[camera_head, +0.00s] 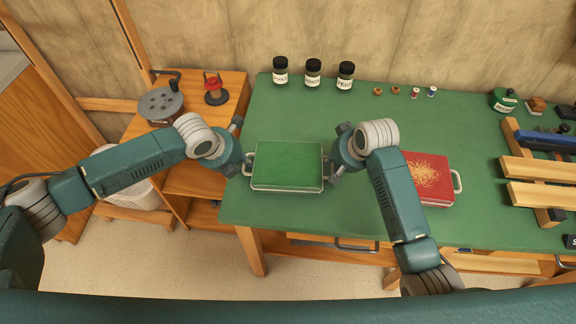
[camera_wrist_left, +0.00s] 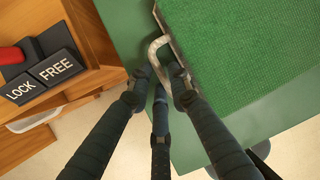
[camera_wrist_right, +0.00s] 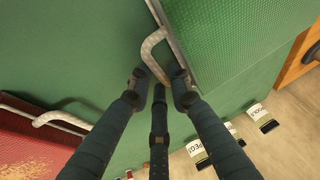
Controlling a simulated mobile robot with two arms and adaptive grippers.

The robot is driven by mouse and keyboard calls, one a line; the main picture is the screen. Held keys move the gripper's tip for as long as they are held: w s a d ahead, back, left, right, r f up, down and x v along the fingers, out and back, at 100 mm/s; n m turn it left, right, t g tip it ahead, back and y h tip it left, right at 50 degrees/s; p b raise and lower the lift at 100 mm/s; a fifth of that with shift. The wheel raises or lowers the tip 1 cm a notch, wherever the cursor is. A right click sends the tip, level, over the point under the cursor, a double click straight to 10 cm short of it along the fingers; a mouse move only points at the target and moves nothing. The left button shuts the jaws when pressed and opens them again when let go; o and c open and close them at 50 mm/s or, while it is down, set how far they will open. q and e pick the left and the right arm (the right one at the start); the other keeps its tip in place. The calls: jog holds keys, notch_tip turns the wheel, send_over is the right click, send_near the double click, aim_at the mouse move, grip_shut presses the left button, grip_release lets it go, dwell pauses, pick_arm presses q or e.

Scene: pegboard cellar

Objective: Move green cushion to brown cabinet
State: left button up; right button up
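The green cushion (camera_head: 287,166) looks like a flat green pad in a pale metal frame with a handle at each end. It lies at the left part of the green worktable. My left gripper (camera_head: 241,163) is at its left handle; in the left wrist view the fingers (camera_wrist_left: 161,80) close in around that handle (camera_wrist_left: 158,48). My right gripper (camera_head: 332,164) is at the right handle; in the right wrist view the fingers (camera_wrist_right: 161,80) close in around that handle (camera_wrist_right: 151,45). The fingertips partly hide both handles. The brown cabinet (camera_head: 190,180) stands left of the table.
The cabinet top holds a grey reel (camera_head: 160,104) and a red-topped item (camera_head: 214,90). A red pad with yellow specks (camera_head: 428,176) lies right of my right gripper. Black-lidded jars (camera_head: 313,73) line the wall. Wooden bars (camera_head: 545,170) stand at the right.

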pick_arm(q)
grip_shut()
pick_arm(e)
grip_shut()
pick_arm(q)
jog(key=shift+r, duration=0.15)
pick_arm(e)
jog(key=shift+r, duration=0.15)
